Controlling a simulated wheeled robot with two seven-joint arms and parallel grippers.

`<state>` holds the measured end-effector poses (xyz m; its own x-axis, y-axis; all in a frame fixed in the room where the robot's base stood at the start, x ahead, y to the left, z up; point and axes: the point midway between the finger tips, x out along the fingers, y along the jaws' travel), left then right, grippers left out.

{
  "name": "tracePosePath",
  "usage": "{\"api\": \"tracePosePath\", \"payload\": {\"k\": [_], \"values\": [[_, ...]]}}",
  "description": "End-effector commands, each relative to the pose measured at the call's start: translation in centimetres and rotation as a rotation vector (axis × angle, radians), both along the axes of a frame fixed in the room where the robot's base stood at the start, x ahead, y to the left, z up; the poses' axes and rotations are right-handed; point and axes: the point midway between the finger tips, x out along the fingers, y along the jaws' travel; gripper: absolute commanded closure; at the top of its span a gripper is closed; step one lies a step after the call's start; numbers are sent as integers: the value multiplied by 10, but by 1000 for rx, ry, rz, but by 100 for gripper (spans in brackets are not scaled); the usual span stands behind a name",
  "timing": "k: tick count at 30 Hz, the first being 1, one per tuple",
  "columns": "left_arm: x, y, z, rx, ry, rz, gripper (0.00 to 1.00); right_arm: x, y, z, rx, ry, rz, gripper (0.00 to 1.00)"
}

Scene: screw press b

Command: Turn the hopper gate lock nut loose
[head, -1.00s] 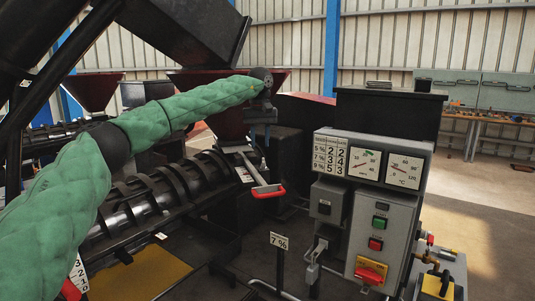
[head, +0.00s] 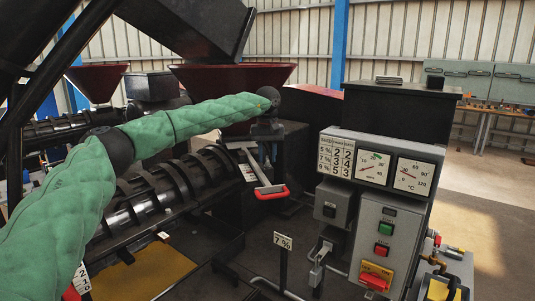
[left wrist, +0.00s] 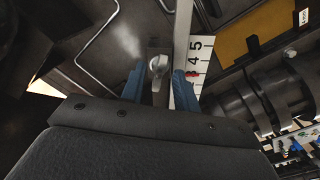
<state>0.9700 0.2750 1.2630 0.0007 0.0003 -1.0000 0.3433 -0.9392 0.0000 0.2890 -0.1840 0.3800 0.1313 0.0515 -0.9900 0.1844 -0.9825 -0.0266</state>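The hopper gate lock nut (left wrist: 158,65) shows in the left wrist view as a small metal piece with a bright rounded face, beside a white number scale (left wrist: 195,60) with a red mark. My left gripper (left wrist: 158,80) is open, with one blue finger on each side of the nut. I cannot tell whether either finger touches it. In the head view my left gripper (head: 268,152) points down in front of the dark red hopper (head: 225,78), and the nut cannot be made out there. My right gripper is not in view.
A lever with a red handle (head: 271,191) sticks out just below my left gripper. The ribbed black press barrel (head: 150,203) lies to its left. A grey control panel (head: 378,215) with gauges and buttons stands at right, with open floor beyond.

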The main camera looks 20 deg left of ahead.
Motion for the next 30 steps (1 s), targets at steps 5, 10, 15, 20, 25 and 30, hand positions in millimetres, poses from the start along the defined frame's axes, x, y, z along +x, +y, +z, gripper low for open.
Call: {"api": "tracePosePath", "payload": {"k": [5, 10, 15, 20, 25, 30], "values": [[0, 0, -5, 0, 1, 0, 69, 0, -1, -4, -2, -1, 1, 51], [0, 0, -5, 0, 0, 0, 69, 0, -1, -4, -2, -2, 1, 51], [0, 0, -5, 0, 0, 0, 99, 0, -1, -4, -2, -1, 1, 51], [0, -1, -4, 0, 0, 0, 100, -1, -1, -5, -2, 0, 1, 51], [0, 0, -5, 0, 1, 21, 100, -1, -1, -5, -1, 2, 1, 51], [0, -1, -6, -1, 1, 88, 100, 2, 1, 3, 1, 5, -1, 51]]}}
